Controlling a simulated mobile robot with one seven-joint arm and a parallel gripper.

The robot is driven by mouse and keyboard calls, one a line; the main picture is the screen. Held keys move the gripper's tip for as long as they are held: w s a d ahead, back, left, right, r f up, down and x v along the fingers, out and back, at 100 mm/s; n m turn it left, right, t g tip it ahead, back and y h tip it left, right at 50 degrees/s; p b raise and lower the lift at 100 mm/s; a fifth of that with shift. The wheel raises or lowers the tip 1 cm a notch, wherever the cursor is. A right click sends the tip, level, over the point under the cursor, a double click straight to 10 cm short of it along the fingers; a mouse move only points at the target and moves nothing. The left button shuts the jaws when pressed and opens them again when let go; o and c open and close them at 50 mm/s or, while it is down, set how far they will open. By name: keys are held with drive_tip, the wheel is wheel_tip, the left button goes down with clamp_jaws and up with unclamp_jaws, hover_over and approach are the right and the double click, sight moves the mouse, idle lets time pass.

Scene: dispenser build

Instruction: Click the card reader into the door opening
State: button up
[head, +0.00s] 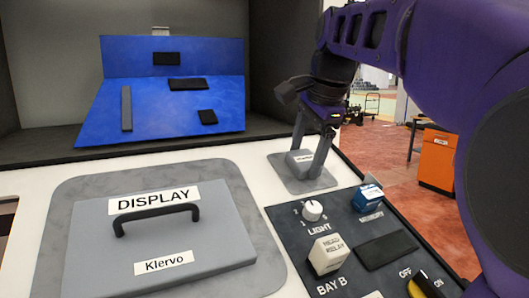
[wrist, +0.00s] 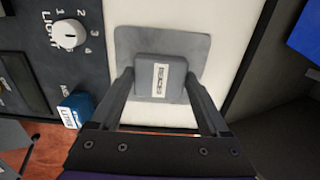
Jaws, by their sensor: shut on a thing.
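A small grey block with a white label, which I take for the card reader (head: 299,161), is at a grey pad (head: 306,183) on the white counter. In the wrist view the card reader (wrist: 161,65) sits between my two fingers, over the pad (wrist: 191,44). My gripper (head: 305,164) points down and is shut on it; whether it touches the pad is unclear. The label is too small to read. A blue panel (head: 112,108), perhaps the door, stands in the dark bay at the back left. It has several dark patches; I cannot tell which is the opening.
A grey DISPLAY box (head: 215,235) with a black handle is at front left. A dark control panel (head: 285,222) holds a LIGHT knob (head: 312,210), a blue MEMORY block (head: 368,198), a white relay block (head: 328,254) and a yellow switch (head: 428,285). White counter lies between the pad and the bay.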

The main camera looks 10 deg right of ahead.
drive_tip(key=o, duration=1.4)
drive_tip(key=shift+r, duration=0.15)
drive_tip(key=shift+p+v, duration=2.3)
drive_tip(key=shift+v, duration=0.65)
drive_tip(key=shift+s+a, duration=0.1)
